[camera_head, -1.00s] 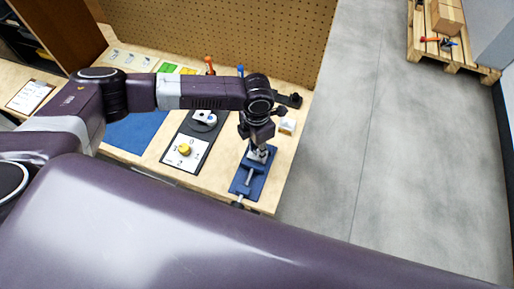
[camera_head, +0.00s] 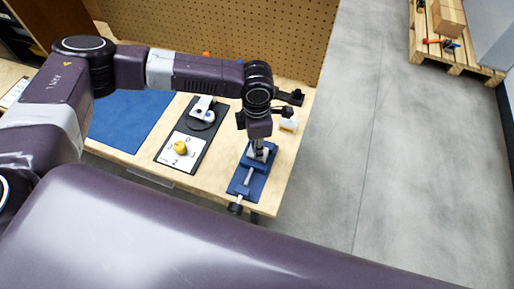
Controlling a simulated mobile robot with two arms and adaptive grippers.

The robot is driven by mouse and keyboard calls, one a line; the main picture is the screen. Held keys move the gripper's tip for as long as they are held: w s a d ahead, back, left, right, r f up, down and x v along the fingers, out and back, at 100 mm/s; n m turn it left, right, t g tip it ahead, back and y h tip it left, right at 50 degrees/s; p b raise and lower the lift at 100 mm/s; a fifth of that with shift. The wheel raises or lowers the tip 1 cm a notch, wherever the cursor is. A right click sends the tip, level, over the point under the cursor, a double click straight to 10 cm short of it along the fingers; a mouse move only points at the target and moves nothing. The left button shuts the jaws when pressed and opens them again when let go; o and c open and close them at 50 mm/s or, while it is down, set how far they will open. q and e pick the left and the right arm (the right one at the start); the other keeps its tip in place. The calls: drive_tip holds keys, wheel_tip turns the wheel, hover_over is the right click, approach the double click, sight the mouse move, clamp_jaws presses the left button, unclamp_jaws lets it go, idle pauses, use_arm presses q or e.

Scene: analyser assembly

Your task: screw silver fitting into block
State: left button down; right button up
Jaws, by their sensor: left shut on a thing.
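My left gripper (camera_head: 258,148) points down over the blue vise (camera_head: 243,182) at the right end of the workbench. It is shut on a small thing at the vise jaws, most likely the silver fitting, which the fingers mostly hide. A pale grey block (camera_head: 266,155) shows in the vise just under the fingertips. I cannot tell how deep the fitting sits in it. My right gripper is not in view.
Left of the vise lies a dark panel with a yellow knob (camera_head: 180,148) and a white-grey device (camera_head: 203,109). A blue mat (camera_head: 130,120) lies further left. A small white object (camera_head: 289,123) stands behind the vise. A pegboard (camera_head: 220,30) closes the back.

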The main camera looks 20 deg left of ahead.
use_arm(q)
drive_tip(key=shift+s+f, duration=0.15)
drive_tip(key=shift+s, duration=0.1)
drive_tip(key=c, duration=1.6)
unclamp_jaws()
drive_tip(key=shift+w, duration=0.1)
drive_tip(key=o, duration=0.6)
drive_tip(key=shift+w+a, duration=0.1)
drive_tip(key=shift+r+p, duration=2.45)
drive_tip(key=shift+r, duration=0.25)
